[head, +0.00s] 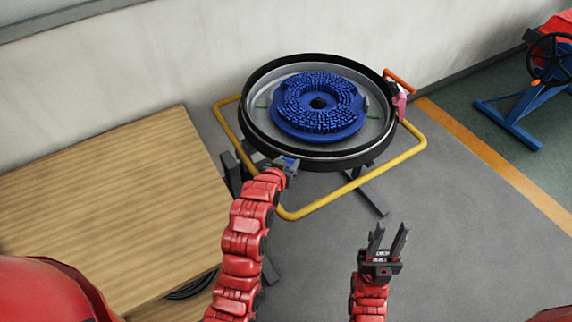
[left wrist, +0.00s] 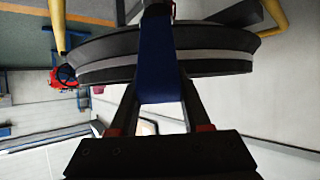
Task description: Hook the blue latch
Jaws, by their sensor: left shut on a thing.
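The blue latch (head: 290,161) is at the near rim of the round black tank (head: 325,163). My left gripper (head: 284,165) is shut on it, just below the rim. In the left wrist view, the blue latch (left wrist: 158,68) fills the space between my gripper's fingers (left wrist: 157,105) and crosses in front of the tank's rim (left wrist: 215,52). I cannot tell whether the latch's top end is caught on the rim. My right gripper (head: 388,240) is open and empty, over the floor right of the left arm.
A blue round brush (head: 318,115) lies inside the tank. A yellow tube frame (head: 420,150) surrounds it, with a pink latch (head: 400,104) and orange handle (head: 399,80) at its right. A wooden table (head: 100,185) stands left. Grey floor (head: 470,240) is clear at right.

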